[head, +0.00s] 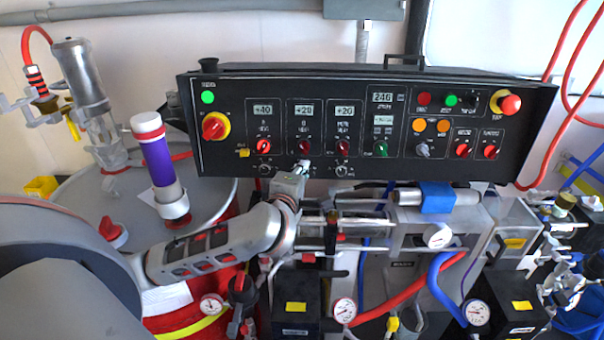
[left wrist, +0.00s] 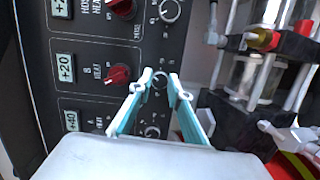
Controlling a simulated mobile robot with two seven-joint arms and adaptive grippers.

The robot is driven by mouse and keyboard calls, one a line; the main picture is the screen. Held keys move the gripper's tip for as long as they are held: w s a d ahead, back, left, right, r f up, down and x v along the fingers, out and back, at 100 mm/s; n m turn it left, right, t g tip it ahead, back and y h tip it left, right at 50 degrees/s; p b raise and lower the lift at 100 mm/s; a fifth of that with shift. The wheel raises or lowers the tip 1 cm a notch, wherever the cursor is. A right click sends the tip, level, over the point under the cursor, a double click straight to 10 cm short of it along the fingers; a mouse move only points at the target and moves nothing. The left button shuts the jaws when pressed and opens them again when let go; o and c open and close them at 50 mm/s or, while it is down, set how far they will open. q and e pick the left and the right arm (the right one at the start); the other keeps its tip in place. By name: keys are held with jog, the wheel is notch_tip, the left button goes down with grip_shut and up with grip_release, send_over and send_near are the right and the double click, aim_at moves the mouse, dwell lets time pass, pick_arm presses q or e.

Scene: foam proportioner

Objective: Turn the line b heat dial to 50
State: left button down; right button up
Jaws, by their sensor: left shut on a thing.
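The control panel (head: 375,120) has three heat columns. The B heat column, in the middle, has a display (head: 304,110) reading +20, a red knob (head: 303,147) and a small dial below it. In the left wrist view the B display (left wrist: 66,68), red knob (left wrist: 118,76) and small dial (left wrist: 160,82) line up. My left gripper (head: 303,170) is at that dial, with its two fingers (left wrist: 160,84) on either side of it, shut on it. The fingers partly hide the dial, so its pointer cannot be read. My right gripper is not in view.
The A heat small dial (head: 264,170) and hose heat small dial (head: 341,171) sit close on either side. A red-and-yellow main switch (head: 215,126) is at the panel's left and a red emergency button (head: 510,104) at its right. Pipes and gauges crowd below.

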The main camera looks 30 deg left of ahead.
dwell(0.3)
pick_arm(q)
jog(key=c, duration=1.9)
grip_release()
jog(key=shift+s+d, duration=0.1)
jog(key=v, duration=0.7)
jog(key=shift+s, duration=0.15)
